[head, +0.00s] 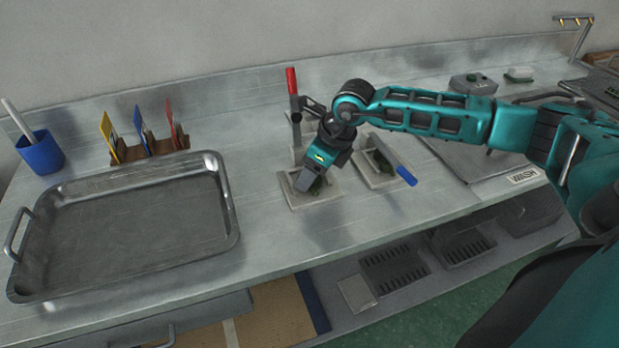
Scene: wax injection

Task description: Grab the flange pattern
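My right gripper (306,182) reaches in from the right and points down over the front-left grey mould block (312,200) on the steel bench. A small dark green piece (319,188) shows at the block, partly hidden by the gripper; it may be the flange pattern, but its shape is not clear. I cannot tell whether the fingers are apart or closed on it. Another grey block (385,180) to the right, with a blue-handled clamp (394,160), also holds something dark green. My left gripper is not in view.
A red-handled clamp (292,95) stands upright behind the gripper. A large metal tray (228,205) fills the left of the bench. A card rack (150,150) and blue cup (40,152) stand behind it. The bench between tray and blocks is clear.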

